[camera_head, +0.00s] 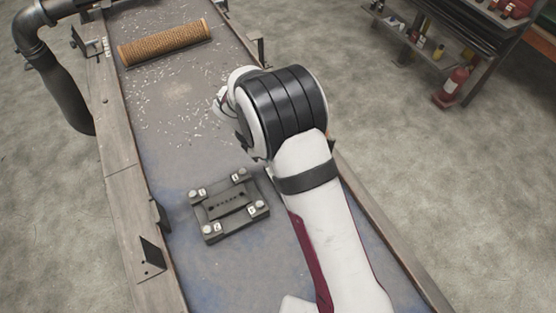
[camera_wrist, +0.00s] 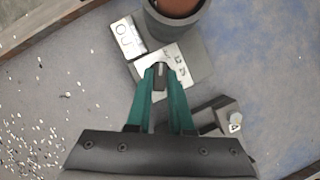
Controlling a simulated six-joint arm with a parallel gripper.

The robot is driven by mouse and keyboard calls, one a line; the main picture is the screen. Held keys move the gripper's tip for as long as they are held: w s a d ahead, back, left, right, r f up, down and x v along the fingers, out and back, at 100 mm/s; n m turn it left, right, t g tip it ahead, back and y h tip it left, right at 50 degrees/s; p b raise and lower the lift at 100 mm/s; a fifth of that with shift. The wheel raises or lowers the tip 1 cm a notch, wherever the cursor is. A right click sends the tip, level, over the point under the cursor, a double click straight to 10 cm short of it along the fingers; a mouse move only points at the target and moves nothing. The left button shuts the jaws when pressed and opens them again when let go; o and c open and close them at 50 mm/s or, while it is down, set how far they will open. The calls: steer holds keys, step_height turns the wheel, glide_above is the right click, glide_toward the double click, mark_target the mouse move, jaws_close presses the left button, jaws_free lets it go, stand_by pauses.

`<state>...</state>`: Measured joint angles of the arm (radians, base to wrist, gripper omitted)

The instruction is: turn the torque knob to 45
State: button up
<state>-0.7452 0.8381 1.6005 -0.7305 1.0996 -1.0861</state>
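In the wrist view, my gripper (camera_wrist: 161,72) has two green fingers that reach to a small dark upright piece (camera_wrist: 160,78), which looks like the torque knob. A narrow gap shows between the fingers, with the dark piece in it. I cannot tell whether they are closed on it or only beside it. Just beyond the fingertips is a light dial plate (camera_wrist: 181,62) with printed marks, too small to read surely. In the head view, my arm hides the gripper and the knob.
In the wrist view, a dark cup (camera_wrist: 150,17) with a brown round thing (camera_wrist: 178,5) stands beyond the dial, beside a white label (camera_wrist: 126,37). In the head view, a brown mesh tube (camera_head: 165,43) lies at the far end of the table and a block with numbered bolts (camera_head: 229,206) sits nearer.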

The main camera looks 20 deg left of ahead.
jaws_close()
steer(key=shift+m, duration=0.3)
steer(key=m+g, duration=0.1)
steer(key=m, duration=0.1)
steer(key=m+g, duration=0.1)
steer(key=m, duration=0.1)
steer(key=shift+w+m, duration=0.2)
steer(key=shift+m, duration=0.2)
steer(key=m+g, duration=0.1)
steer(key=m, duration=0.2)
steer(key=m+g+y, duration=0.1)
steer(key=m, duration=0.2)
steer(key=shift+w+d, duration=0.1)
steer(key=shift+w, duration=0.1)
steer(key=m+y, duration=0.1)
steer(key=m, duration=0.2)
steer(key=m+g+y, duration=0.1)
steer(key=m, duration=0.2)
steer(key=shift+d+m+g, duration=0.2)
steer(key=shift+m+g, duration=0.1)
steer(key=shift+m, duration=0.1)
steer(key=m+y, duration=0.2)
steer(key=m, duration=0.3)
steer(key=shift+d+m, duration=0.15)
steer(key=shift+m, duration=0.15)
steer(key=shift+y, duration=0.3)
steer(key=o, duration=0.6)
jaws_free()
steer(key=shift+o, duration=0.2)
